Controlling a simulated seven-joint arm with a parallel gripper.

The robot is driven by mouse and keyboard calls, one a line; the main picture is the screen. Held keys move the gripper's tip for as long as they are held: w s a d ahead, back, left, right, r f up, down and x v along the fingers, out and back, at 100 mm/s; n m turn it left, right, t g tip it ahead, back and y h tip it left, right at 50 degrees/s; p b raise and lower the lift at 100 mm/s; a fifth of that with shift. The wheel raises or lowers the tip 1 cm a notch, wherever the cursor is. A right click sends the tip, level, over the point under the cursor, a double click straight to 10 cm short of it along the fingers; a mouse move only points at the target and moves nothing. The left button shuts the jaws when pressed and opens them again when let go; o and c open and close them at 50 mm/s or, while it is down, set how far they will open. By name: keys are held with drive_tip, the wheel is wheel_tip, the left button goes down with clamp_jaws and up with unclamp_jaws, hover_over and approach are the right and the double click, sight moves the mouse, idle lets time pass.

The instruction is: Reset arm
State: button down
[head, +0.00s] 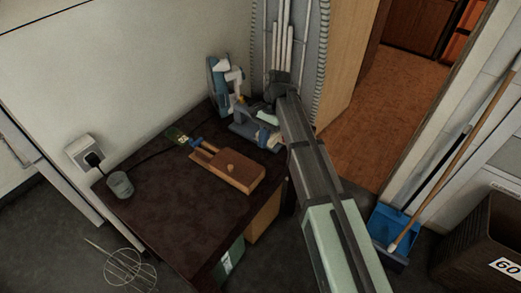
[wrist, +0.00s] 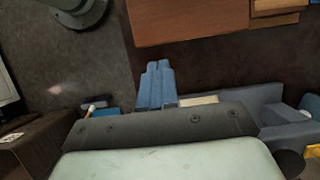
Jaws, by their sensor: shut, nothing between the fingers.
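My gripper (wrist: 157,68) shows in the wrist view as two blue fingers pressed side by side, with nothing between them. In the head view my arm reaches from the bottom right up over the right side of the dark table (head: 150,205). I cannot clearly make out the fingertips there. A wooden block-like box (head: 228,172) lies on the table, left of my arm. It also shows at the top of the wrist view (wrist: 185,20), apart from the fingers in the picture.
A blue and white device (head: 218,85) stands at the table's back corner. A blue dustpan (head: 388,228) and a dark bin (head: 480,245) stand at right. The table's front is clear.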

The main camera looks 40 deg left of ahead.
drive_tip(key=shift+v, duration=1.9)
drive_tip(key=d+f, duration=3)
drive_tip(key=d, duration=0.1)
drive_tip(key=s+d+f+g, duration=0.1)
drive_tip(key=s+d+f, duration=0.7)
drive_tip(key=s+d, duration=0.4)
drive_tip(key=s+d+f+g, duration=0.1)
drive_tip(key=s+d+f, duration=0.7)
drive_tip(key=s+d, duration=0.4)
drive_tip(key=s, duration=0.3)
drive_tip(key=shift+s+d, duration=0.2)
drive_tip(key=shift+a+r, duration=0.1)
